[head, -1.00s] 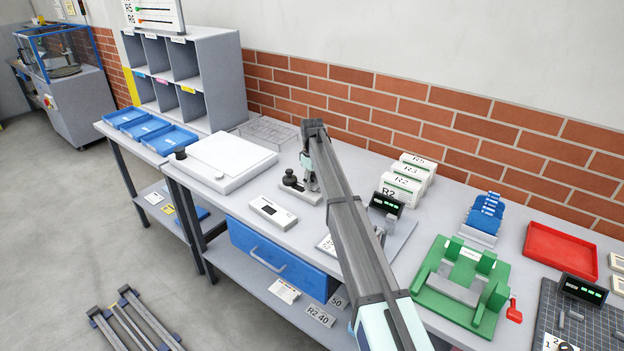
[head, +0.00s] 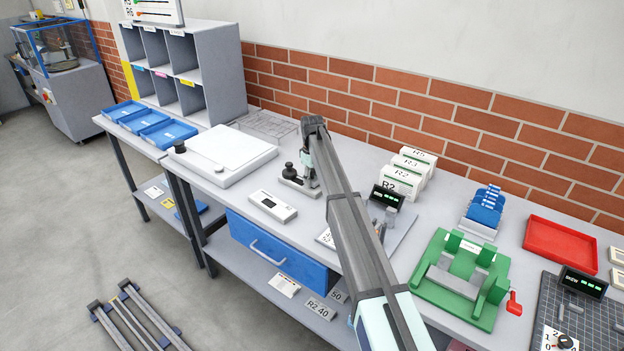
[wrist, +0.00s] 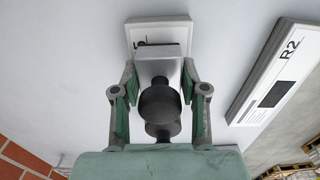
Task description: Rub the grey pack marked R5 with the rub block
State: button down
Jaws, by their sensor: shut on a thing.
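The rub block (wrist: 159,62) is a grey metal block with a black knob; in the head view its knob (head: 289,170) shows beside my gripper (head: 310,181). My gripper (wrist: 158,88) is shut on the rub block, with green-padded fingers on either side of it. Beneath the block a pale flat pack (wrist: 158,26) sticks out past its far end; its mark is mostly covered, so I cannot read it in full. I cannot tell whether block and pack touch. The pack also shows in the head view (head: 297,188).
A pale R2 pack with a dark window (head: 272,205) lies nearby; it is at the right in the wrist view (wrist: 275,80). A white flat machine (head: 222,155), a wire rack (head: 268,126) and a green fixture (head: 460,278) stand on the bench. A brick wall runs behind.

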aim_at(300, 180)
jog(key=shift+f, duration=0.4)
jog(key=shift+a, duration=0.1)
dwell(0.3)
jog(key=shift+w+a, duration=0.45)
jog(key=shift+a, duration=0.15)
jog(key=shift+w+a, duration=0.35)
jog(key=shift+a, duration=0.25)
jog(key=shift+w+a+f, duration=0.1)
jog(key=shift+w+a, duration=0.3)
jog(key=shift+a, duration=0.25)
jog(key=shift+w+a, duration=0.4)
jog(key=shift+a, duration=0.25)
